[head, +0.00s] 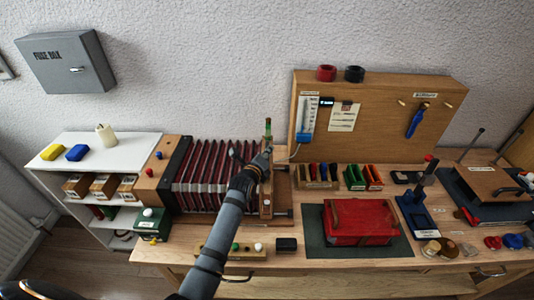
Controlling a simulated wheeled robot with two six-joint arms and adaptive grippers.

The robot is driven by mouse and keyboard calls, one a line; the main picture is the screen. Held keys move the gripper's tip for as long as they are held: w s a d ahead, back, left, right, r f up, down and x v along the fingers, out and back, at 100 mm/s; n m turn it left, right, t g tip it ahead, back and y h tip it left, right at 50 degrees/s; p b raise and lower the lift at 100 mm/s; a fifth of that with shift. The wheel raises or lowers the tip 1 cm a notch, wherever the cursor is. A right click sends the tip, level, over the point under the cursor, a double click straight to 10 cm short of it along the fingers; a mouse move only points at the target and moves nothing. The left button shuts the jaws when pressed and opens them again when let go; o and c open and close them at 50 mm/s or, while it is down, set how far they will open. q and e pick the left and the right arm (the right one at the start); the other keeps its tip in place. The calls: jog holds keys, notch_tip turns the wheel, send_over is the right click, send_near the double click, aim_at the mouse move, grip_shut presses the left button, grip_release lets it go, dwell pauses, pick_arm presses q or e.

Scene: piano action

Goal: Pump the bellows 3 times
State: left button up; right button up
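The bellows (205,178) lie on the left part of the workbench, with dark red pleats spread out between a wooden end block (160,180) on the left and an upright wooden end board (267,200) on the right. My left arm reaches up from the bottom of the head view. My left gripper (265,155) is at the upper part of the right end board, over or against it. Its fingers are small and dark, so I cannot tell whether they are closed on the board. My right gripper is not in view.
A red box (360,222) sits on a dark mat right of the bellows. A wooden pegboard (380,115) stands behind, with small coloured bins (355,177) before it. A green box (152,223) stands at the bench's left front. A white shelf (95,150) is farther left.

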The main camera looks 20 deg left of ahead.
pick_arm(q)
jog(key=shift+o, duration=1.5)
jog(key=shift+w+d, duration=0.1)
jog(key=shift+d, duration=0.15)
jog(key=shift+a, duration=0.1)
jog(key=v, duration=1.2)
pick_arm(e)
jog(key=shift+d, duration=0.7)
